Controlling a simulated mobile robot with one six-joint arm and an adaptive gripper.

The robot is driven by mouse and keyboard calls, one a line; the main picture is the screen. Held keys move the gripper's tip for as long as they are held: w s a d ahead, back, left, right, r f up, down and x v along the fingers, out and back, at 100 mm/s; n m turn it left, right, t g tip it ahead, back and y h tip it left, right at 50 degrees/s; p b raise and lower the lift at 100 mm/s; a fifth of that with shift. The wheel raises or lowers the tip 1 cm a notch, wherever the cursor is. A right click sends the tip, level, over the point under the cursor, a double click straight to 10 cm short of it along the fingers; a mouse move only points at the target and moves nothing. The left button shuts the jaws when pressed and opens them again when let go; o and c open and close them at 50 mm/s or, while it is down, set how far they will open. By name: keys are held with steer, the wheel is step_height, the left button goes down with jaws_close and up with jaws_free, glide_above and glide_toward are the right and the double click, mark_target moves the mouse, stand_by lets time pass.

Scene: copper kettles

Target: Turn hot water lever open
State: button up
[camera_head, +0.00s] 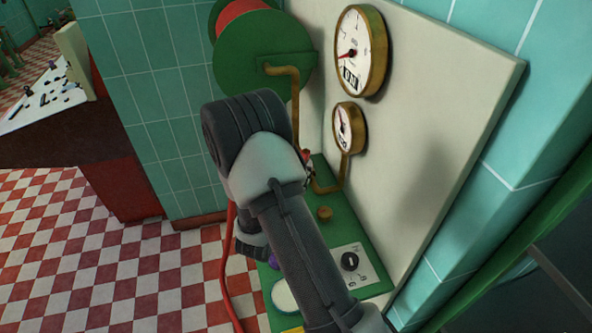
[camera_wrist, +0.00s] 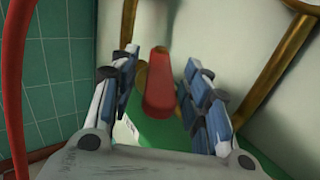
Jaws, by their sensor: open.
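A red lever (camera_wrist: 160,85) stands between the two fingers of my gripper (camera_wrist: 158,82) in the wrist view. Its mount is brass-coloured and sits by a green panel. My gripper is open, with blue-padded fingers on either side of the lever; I cannot tell whether either finger touches it. In the head view my arm hides most of the gripper, and only a small red bit of the lever (camera_head: 306,154) shows beside the arm, near the brass pipe (camera_head: 327,188). No label saying which water the lever serves can be read.
Two brass gauges (camera_head: 362,52) (camera_head: 349,130) are on the pale wall board. A green panel (camera_head: 345,218) with a black knob (camera_head: 350,261) lies below. A green reel (camera_head: 262,62) stands behind. A red hose (camera_wrist: 14,85) runs left of the gripper. The checkered floor at left is clear.

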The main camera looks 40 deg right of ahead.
steer(key=v, duration=1.2)
